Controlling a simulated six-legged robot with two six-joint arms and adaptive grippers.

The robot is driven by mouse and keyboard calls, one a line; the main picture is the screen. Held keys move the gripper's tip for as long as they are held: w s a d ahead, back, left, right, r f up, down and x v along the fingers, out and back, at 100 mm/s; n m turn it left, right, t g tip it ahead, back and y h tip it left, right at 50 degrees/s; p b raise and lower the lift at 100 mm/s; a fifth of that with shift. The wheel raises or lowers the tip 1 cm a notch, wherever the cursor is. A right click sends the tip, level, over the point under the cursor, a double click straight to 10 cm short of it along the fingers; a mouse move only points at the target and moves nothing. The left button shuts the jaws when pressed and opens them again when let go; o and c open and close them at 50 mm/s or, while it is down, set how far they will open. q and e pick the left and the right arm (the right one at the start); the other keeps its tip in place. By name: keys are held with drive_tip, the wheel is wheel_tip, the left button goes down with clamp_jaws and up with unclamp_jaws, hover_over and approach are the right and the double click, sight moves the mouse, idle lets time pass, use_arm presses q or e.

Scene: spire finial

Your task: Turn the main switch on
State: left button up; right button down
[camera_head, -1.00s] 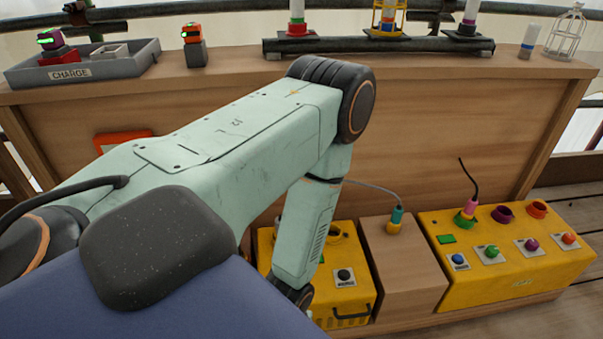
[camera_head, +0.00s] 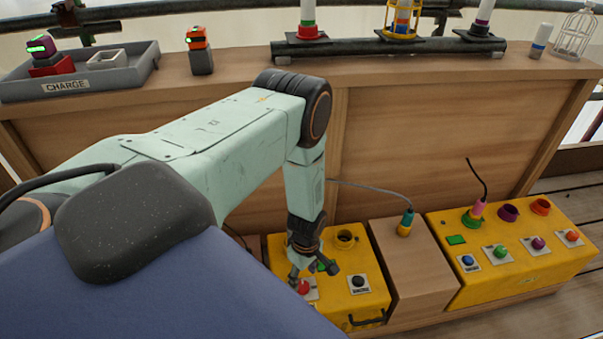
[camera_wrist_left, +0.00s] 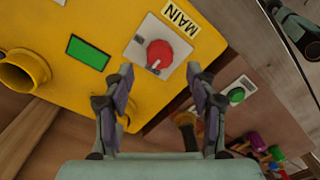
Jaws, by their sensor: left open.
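The main switch is a red round knob (camera_wrist_left: 160,54) with a pale pointer mark on a light plate, beside a "MAIN" label (camera_wrist_left: 180,17), on a yellow box (camera_wrist_left: 60,55). In the head view the red knob (camera_head: 303,287) shows at the box's left front, partly behind my gripper. My left gripper (camera_head: 312,277) hangs above the box near the knob. In the left wrist view its two fingers (camera_wrist_left: 162,82) are apart, with the knob beyond and between their tips. Nothing is between the fingers. My right gripper is not seen.
Further right is a yellow panel (camera_head: 520,250) with several coloured knobs. A wooden wall stands behind.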

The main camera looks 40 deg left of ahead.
sight(303, 285)
use_arm(q)
drive_tip(key=shift+f+b, duration=1.4)
drive_tip(key=shift+f, duration=0.85)
drive_tip(key=shift+s, duration=0.1)
drive_tip(key=shift+c, duration=0.2)
drive_tip(key=c, duration=1.1)
